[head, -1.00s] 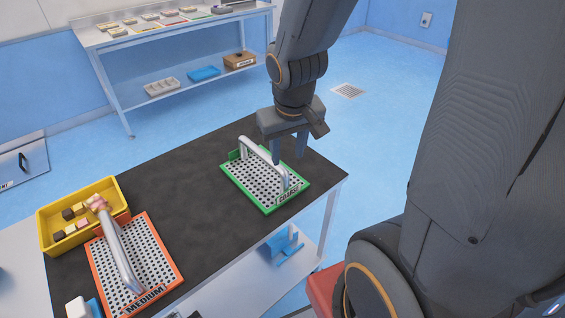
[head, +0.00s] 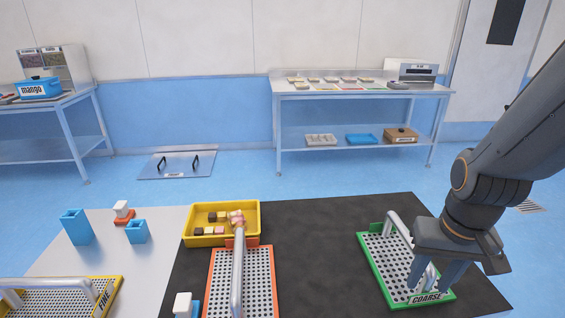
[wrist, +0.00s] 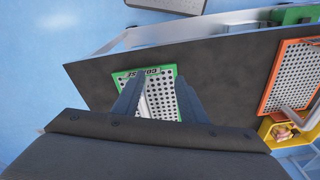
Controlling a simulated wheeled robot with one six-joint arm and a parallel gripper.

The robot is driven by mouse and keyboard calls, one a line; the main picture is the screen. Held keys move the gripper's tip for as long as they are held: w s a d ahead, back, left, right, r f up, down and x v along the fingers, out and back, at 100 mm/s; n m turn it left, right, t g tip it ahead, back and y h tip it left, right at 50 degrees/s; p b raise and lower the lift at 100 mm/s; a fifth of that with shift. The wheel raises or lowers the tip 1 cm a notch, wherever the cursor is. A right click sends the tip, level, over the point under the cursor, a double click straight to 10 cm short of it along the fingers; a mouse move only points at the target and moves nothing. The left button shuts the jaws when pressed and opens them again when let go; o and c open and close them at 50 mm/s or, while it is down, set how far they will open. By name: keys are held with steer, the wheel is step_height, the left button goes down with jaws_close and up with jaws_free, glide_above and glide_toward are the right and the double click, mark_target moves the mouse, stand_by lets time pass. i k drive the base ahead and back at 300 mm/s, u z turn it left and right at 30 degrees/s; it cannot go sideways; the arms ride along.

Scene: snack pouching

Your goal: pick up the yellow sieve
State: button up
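The yellow sieve (head: 62,297) lies at the lower left of the head view, marked FINE, with a pale arched handle (head: 45,284). Its near part is cut off by the picture's edge. My gripper (head: 436,285) is far to its right, over the green sieve marked COARSE (head: 380,262). In the wrist view the fingers (wrist: 157,88) stand apart, pointing down at the green sieve (wrist: 151,75), with its handle showing between them. I cannot tell whether they touch it. The yellow sieve is not in the wrist view.
An orange sieve (head: 261,262) lies mid-table, its handle end by a yellow tray (head: 252,213) of small pieces. Blue cups (head: 76,227) and a red-and-white piece (head: 122,212) stand behind the yellow sieve. Dark mat (head: 315,250) is bare between the orange and green sieves.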

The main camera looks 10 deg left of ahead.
mark_target(91, 295)
steer(key=u, duration=2.5)
steer(key=k, duration=0.35)
steer(key=u, duration=0.85)
steer(key=i, duration=0.7)
steer(key=z, duration=0.55)
steer(key=i, duration=0.75)
steer(key=z, duration=0.7)
